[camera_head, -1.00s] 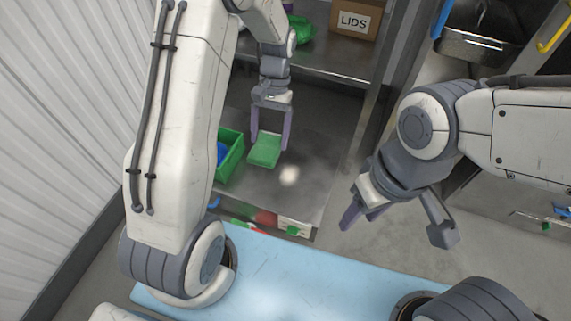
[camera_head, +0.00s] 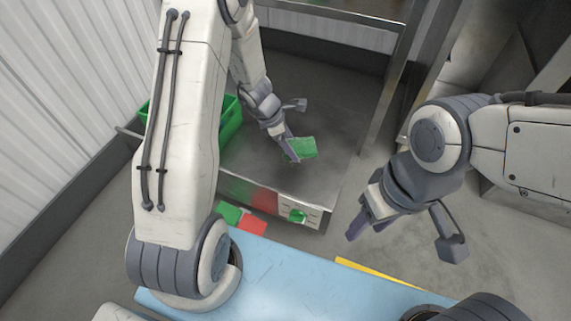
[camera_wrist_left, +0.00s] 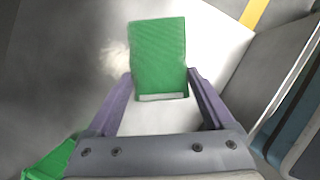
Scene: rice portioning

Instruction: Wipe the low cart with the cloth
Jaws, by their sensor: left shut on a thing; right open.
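The low cart (camera_head: 270,85) is a grey metal surface in the middle of the head view. My left gripper (camera_head: 287,150) is over it, shut on the green cloth (camera_head: 303,148). In the left wrist view the cloth (camera_wrist_left: 158,55) sits between the two purple fingers (camera_wrist_left: 160,97), at or close above the surface; I cannot tell if it touches. A pale smudge (camera_wrist_left: 114,60) shows just left of the cloth there. I cannot make out the smudge in the head view. My right gripper (camera_head: 405,235) is open and empty, right of the cart.
A green bin (camera_head: 231,118) stands at the cart's left side, partly behind my left arm. A light blue surface (camera_head: 290,285) is nearest. A post bounds the cart's right.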

